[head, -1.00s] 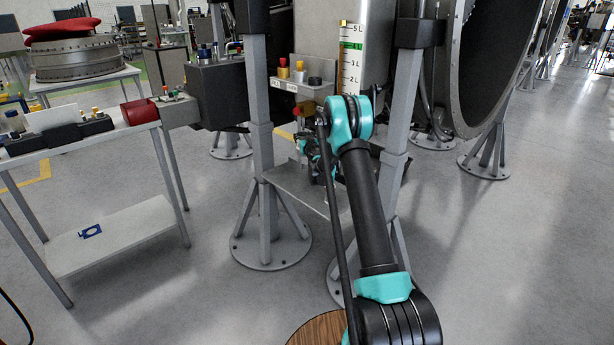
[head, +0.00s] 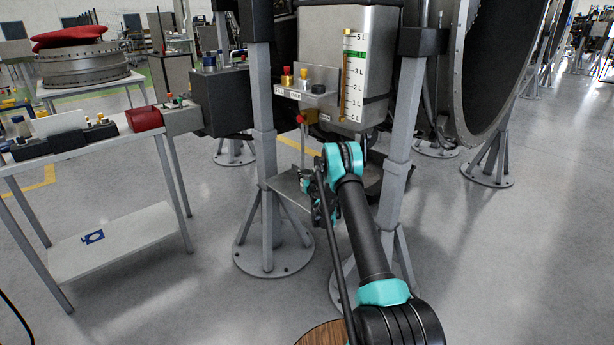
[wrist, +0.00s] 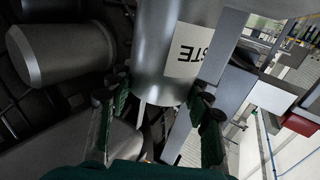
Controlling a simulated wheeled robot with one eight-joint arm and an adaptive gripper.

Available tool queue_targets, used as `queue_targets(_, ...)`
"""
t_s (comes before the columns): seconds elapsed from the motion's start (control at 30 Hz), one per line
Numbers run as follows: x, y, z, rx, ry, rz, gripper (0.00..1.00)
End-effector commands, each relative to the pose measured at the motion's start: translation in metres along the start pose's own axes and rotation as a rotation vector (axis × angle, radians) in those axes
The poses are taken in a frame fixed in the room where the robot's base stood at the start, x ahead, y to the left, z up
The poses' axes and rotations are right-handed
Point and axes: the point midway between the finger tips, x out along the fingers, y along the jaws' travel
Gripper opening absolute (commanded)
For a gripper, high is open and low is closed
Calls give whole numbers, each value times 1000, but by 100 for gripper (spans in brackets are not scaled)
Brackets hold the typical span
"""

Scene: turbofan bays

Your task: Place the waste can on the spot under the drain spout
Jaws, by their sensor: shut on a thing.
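The waste can is the grey metal cylinder (wrist: 150,45) in the wrist view, with a white label showing "STE" upside down. My gripper (wrist: 160,90) is shut on it, one dark finger on each side of its wall. In the head view my gripper (head: 316,192) is by the grey shelf (head: 287,186) between the two stand legs, largely behind my arm; I cannot make out the can there. A brass fitting (head: 311,116) shows below the tank front and may be the drain spout. The spot under it is hidden or not distinguishable.
The grey tank (head: 335,40) with a litre gauge hangs above. Stand legs rise left (head: 263,160) and right (head: 396,140) of my gripper. A red-knobbed rod (head: 301,120) stands close by. A side table (head: 90,150) is at left; floor at right is open.

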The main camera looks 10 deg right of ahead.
Motion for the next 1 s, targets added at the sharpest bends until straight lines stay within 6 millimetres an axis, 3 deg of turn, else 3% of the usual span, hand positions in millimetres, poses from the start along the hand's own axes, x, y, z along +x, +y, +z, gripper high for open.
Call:
queue_targets(0.37,0,0,7,0,0,0,1)
queue_targets(0.4,0,0,7,0,0,0,51)
queue_targets(0.57,0,0,7,0,0,0,70)
queue_targets(0.93,0,0,3,0,0,0,70)
queue_targets(1.0,-7,0,4,0,0,0,70)
